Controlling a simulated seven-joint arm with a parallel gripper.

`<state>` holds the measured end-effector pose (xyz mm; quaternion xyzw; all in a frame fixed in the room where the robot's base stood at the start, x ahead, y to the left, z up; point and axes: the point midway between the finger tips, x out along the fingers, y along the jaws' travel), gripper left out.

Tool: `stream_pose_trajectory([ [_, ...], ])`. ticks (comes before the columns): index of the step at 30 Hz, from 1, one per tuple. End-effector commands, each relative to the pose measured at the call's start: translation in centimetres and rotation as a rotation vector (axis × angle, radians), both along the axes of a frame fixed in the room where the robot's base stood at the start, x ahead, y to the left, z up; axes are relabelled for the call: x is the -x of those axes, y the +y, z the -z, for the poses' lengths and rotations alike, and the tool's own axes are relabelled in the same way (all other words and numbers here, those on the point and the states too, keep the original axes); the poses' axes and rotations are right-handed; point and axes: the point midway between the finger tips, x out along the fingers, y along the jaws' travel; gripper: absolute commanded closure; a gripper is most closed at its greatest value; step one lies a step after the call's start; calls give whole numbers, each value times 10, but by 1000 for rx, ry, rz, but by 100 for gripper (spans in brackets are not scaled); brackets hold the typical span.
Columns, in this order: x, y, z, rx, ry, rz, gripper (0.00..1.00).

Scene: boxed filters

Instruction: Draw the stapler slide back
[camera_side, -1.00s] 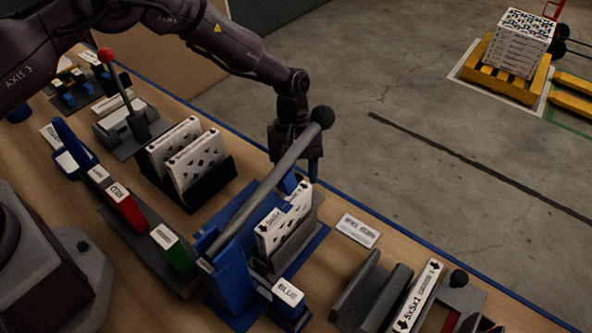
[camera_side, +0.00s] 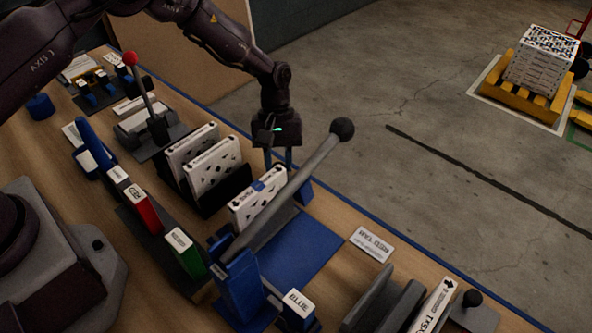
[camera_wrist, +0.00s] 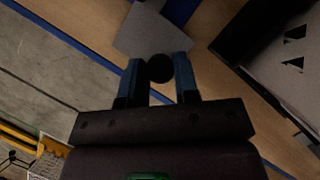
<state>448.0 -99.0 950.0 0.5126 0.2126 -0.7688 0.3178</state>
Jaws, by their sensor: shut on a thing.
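The blue stapler (camera_side: 238,285) stands on the bench in the side view, with a long grey lever ending in a black ball (camera_side: 342,129) raised to the upper right. Its grey slide (camera_side: 280,217) carries a white boxed filter (camera_side: 250,208) with black marks and a blue patch on its top edge. The slide is at the upper left end of the blue base (camera_side: 300,248). My gripper (camera_side: 278,160) is low behind the filter. In the wrist view its blue fingers (camera_wrist: 159,80) are shut on a round black knob (camera_wrist: 160,68) beside a grey plate. The lever partly hides the slide.
A dark rack (camera_side: 225,192) with white filters stands close left of my gripper. Green (camera_side: 187,256) and red (camera_side: 145,212) labelled blocks stand at the left. A label card (camera_side: 371,244) lies at the right. The blue base's right part is bare.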

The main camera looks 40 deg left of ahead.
Motion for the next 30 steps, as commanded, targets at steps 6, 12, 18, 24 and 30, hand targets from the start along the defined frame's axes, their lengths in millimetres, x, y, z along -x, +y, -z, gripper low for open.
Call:
stream_pose_trajectory([
  [6,-1,18,-1,-1,-6,-3,100],
  [12,-2,20,-1,-5,-5,-3,100],
  [18,-1,21,-1,-7,-5,-4,48],
  [24,-1,18,-1,-3,-3,-2,46],
  [30,-3,20,-8,-2,-4,-2,46],
])
